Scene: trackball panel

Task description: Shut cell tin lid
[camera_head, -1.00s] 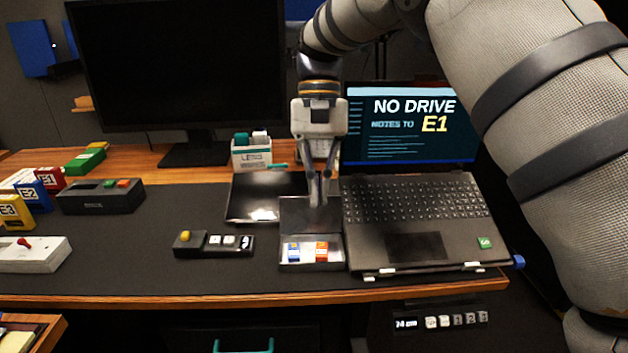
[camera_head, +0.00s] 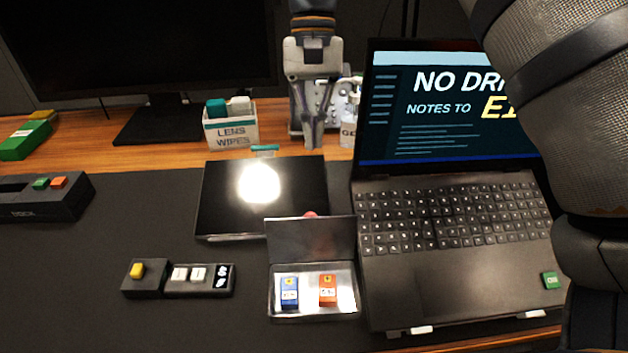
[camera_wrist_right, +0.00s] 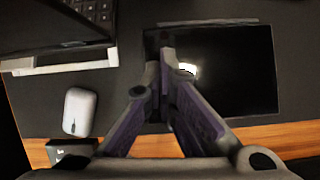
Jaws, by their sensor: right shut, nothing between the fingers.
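The cell tin (camera_head: 312,317) stands open on the dark mat, left of the laptop. Its lid (camera_head: 311,241) is raised at the rear edge, close to upright. A blue cell (camera_head: 289,293) and an orange cell (camera_head: 327,290) lie inside. My right gripper (camera_head: 312,145) is shut and empty, behind the lid and apart from it, near the far edge of the black tablet. In the right wrist view the closed fingertips (camera_wrist_right: 165,60) show over the tablet (camera_wrist_right: 235,75). The left gripper is not in view.
The laptop (camera_head: 450,270) stands close on the tin's right. A small panel with a yellow ball (camera_head: 137,270) lies to its left. The lens wipes box (camera_head: 231,132) and a monitor stand behind. A white mouse (camera_wrist_right: 78,112) shows in the right wrist view. The mat at left is mostly clear.

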